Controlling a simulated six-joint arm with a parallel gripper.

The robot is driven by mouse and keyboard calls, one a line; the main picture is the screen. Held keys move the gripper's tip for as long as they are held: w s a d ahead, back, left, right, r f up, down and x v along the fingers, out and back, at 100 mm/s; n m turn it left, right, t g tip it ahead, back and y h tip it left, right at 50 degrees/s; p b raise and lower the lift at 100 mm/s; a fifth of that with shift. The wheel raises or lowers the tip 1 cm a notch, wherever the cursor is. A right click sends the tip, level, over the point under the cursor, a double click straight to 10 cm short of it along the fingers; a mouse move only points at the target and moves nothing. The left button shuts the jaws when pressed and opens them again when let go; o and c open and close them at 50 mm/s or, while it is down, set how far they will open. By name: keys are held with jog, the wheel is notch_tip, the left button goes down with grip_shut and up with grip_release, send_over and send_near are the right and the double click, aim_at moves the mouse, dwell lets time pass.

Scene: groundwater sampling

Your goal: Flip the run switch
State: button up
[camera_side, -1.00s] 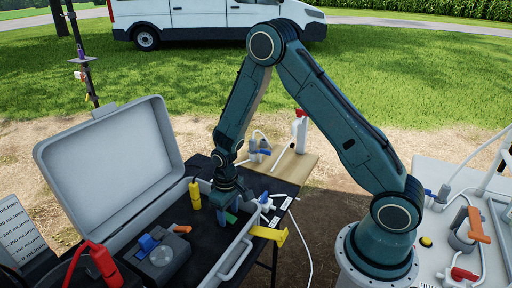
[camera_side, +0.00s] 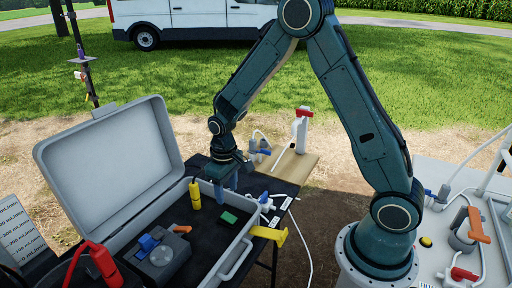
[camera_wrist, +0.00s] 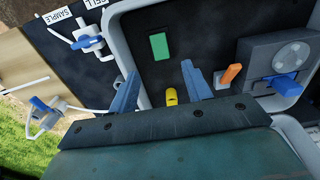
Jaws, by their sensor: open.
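The open grey case (camera_side: 240,238) holds a grey control box (camera_side: 163,256) with a round dial (camera_wrist: 292,55), a blue part (camera_side: 147,243) and an orange lever (camera_side: 182,229) beside it. A flat green block (camera_side: 228,217) lies on the dark case floor; it also shows in the wrist view (camera_wrist: 159,46). I cannot tell which part is the run switch. My gripper (camera_side: 226,186) is above the case, behind and over the green block, apart from it. In the wrist view its two blue fingers (camera_wrist: 160,88) are spread with nothing held between them.
A yellow cylinder (camera_side: 195,195) stands upright in the case near my gripper. The raised lid (camera_side: 110,165) is at left. A yellow latch (camera_side: 268,234) and white-and-blue valves (camera_wrist: 88,38) sit just outside the case wall. A red-handled tool (camera_side: 103,262) is at the front left.

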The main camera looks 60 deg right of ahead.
notch_tip(320, 180, up, 5)
jog(key=shift+f, duration=0.1)
dwell(0.6)
jog(key=s+a+r+t, duration=0.1)
jog(key=s+r, duration=0.4)
jog(key=r, duration=0.2)
jog(key=s+a+r+t, duration=0.1)
jog(key=s+r+t, duration=0.1)
jog(key=s+r, duration=0.4)
jog(key=s+r+t, duration=0.2)
jog(key=s+r, duration=0.3)
jog(key=s, duration=0.6)
jog(key=shift+s+a+r+t, duration=0.25)
jog(key=shift+s+r+t, duration=0.05)
jog(key=shift+r, duration=0.05)
